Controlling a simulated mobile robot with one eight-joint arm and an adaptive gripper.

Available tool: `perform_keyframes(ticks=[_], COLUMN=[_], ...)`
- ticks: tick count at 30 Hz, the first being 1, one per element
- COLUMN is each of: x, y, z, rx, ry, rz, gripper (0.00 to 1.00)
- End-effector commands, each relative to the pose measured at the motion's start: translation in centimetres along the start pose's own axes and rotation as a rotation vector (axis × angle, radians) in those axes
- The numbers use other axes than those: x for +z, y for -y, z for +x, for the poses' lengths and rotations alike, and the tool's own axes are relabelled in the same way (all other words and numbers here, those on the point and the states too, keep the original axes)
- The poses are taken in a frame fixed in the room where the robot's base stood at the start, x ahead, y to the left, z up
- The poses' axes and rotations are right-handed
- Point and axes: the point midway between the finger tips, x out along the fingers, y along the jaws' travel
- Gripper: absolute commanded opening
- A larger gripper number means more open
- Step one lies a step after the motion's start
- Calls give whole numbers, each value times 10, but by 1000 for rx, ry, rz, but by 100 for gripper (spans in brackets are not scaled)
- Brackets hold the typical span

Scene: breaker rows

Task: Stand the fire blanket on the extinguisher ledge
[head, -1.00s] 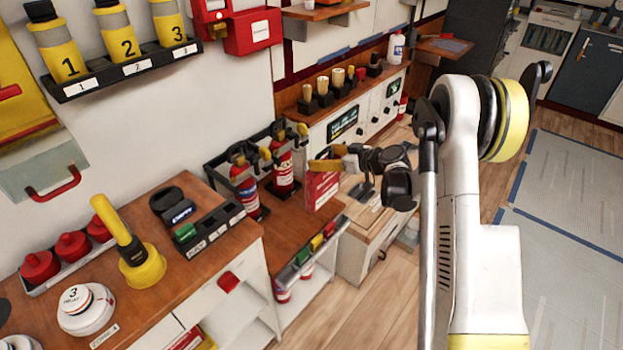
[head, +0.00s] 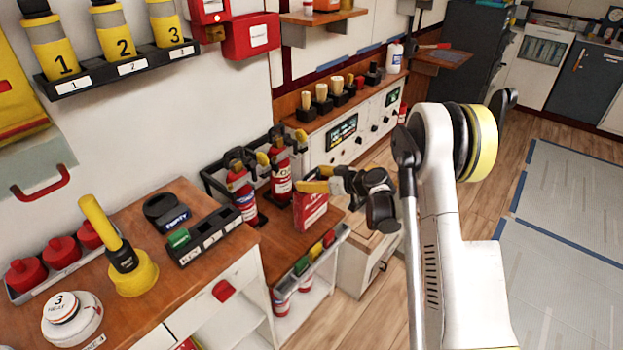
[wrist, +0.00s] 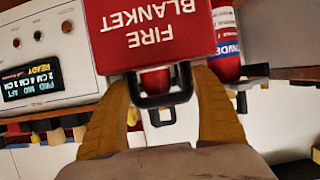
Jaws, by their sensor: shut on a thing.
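The fire blanket (head: 311,210) is a red box with white lettering and a black handle. My gripper (head: 316,187) is shut on it from above, at the handle end. In the wrist view the blanket (wrist: 150,28) appears upside down, with its handle between my yellow fingers (wrist: 160,92). The extinguisher ledge (head: 280,250) is a wooden surface below the blanket. Two red extinguishers stand in black holders on it, one at the left (head: 241,190) and one close beside the blanket (head: 280,172). I cannot tell whether the blanket's base touches the ledge.
A rail with green, yellow and red pieces (head: 315,258) runs along the ledge's front. A bench with a yellow beacon-like tool (head: 133,275) and a black tray (head: 205,238) is at left. A white panel with a display (head: 342,132) stands behind, right of the extinguishers.

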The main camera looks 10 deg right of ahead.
Motion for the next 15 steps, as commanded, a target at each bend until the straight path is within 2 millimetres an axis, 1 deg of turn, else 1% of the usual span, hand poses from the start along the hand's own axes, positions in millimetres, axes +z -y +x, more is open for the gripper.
perform_keyframes(ticks=[1, 2, 3, 13, 15], x=[1, 1, 1, -1, -3], y=[0, 0, 0, 0, 0], z=[0, 0, 0, 0, -5], rx=[0, 0, 0, 0, 1], ry=[0, 0, 0, 0, 0], rz=[0, 0, 0, 0, 0], gripper=[78, 87, 99, 99, 99])
